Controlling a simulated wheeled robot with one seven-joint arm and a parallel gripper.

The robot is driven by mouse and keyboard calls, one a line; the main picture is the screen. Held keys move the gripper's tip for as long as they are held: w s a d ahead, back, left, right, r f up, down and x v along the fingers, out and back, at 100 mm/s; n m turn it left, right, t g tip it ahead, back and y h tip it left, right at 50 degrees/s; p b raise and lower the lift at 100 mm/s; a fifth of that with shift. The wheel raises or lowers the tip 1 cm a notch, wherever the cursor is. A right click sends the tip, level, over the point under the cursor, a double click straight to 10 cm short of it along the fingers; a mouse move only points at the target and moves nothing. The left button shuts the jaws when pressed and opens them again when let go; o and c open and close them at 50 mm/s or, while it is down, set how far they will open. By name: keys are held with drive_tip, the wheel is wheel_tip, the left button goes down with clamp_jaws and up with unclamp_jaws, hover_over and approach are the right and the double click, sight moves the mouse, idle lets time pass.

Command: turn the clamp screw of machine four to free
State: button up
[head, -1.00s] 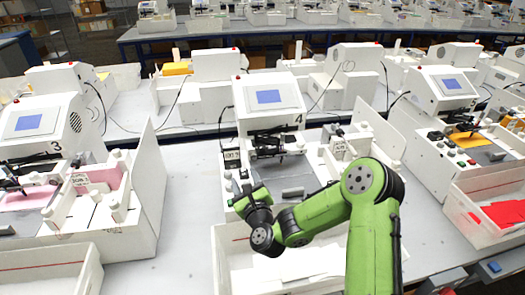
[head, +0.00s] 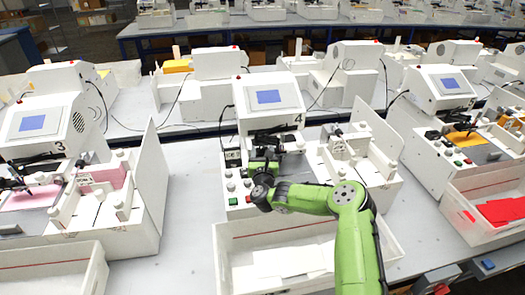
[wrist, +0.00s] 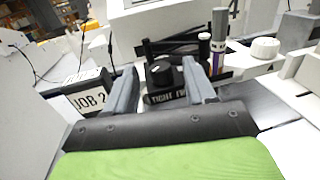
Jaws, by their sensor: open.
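Machine four (head: 270,97) is a white unit with a blue screen and a "4" on its front, in the middle of the head view. The clamp screw (wrist: 163,73) is a black knob with a light pointer mark in the wrist view. A dark plate below it reads "TIGHT" (wrist: 162,98), and the rest of its lettering is partly hidden. My gripper (wrist: 160,70) is open, one finger on each side of the knob in the picture; I cannot tell if either touches it. In the head view my gripper (head: 262,166) is over the machine's front and hides the knob.
A "JOB 2" card (wrist: 88,98) stands left of the fingers. A pen (wrist: 219,30) and a white round knob (wrist: 265,48) are on the right. A white tray (head: 225,255) with pale sheets is in front of the machine. Machine three (head: 45,118) stands to the left.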

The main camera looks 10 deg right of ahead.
drive_tip(key=shift+w, duration=0.35)
clamp_jaws()
drive_tip(key=shift+d, duration=0.1)
